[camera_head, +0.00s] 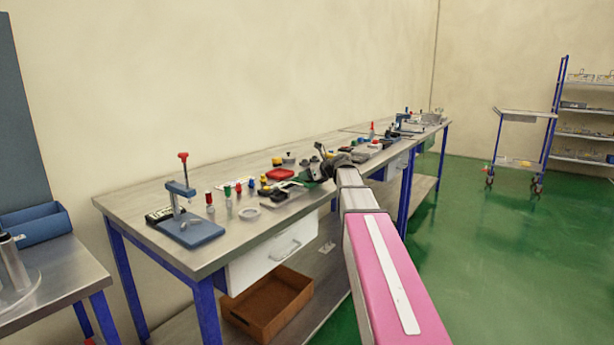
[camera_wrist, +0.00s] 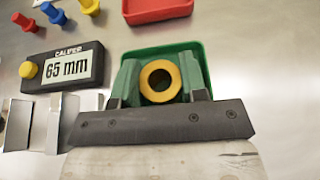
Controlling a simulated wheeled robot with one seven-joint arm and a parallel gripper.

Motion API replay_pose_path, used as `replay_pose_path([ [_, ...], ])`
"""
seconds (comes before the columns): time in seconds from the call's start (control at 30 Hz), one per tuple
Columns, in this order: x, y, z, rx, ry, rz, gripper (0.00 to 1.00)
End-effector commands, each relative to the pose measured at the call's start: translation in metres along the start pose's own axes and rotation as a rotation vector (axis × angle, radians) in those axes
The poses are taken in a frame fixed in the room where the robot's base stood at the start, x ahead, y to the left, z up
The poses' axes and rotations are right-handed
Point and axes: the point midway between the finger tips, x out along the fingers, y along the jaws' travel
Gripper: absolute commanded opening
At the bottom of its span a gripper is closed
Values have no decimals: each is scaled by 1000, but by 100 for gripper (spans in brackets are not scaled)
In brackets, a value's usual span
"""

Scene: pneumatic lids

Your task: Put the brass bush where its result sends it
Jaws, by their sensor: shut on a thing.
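The brass bush (camera_wrist: 160,98) is a yellow ring with a round hole, seen end-on in the wrist view. My gripper (camera_wrist: 160,82) is shut on it, with a green finger on each side. A green tray (camera_wrist: 165,49) lies directly beyond the bush and fingers; I cannot tell whether the bush is above the tray or down inside it. In the head view my gripper (camera_head: 322,167) is over the bench, and the bush cannot be made out there.
A red tray (camera_wrist: 160,9) lies beyond the green one. Blue (camera_wrist: 52,12), red (camera_wrist: 22,20) and yellow (camera_wrist: 90,6) knobs stand beyond the caliper. Metal blocks (camera_wrist: 17,124) are at left. In the head view, a press (camera_head: 188,215) stands at the bench's near end.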

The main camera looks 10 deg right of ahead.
Motion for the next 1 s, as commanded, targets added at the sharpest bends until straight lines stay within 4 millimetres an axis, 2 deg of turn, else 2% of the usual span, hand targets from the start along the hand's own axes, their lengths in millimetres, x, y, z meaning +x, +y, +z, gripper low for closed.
replay_pose_path([
  [0.23, 1, 0, -1, 0, -1, 0, 8],
  [0.27, 1, 0, -2, 0, 0, 0, 42],
  [0.3, 1, 0, -2, 0, 0, 0, 50],
  [0.67, -2, 0, 1, 0, 0, 0, 50],
  [0.77, -15, 0, 0, 0, -1, -2, 50],
  [1.0, -62, 1, 0, 0, -1, -3, 50],
])
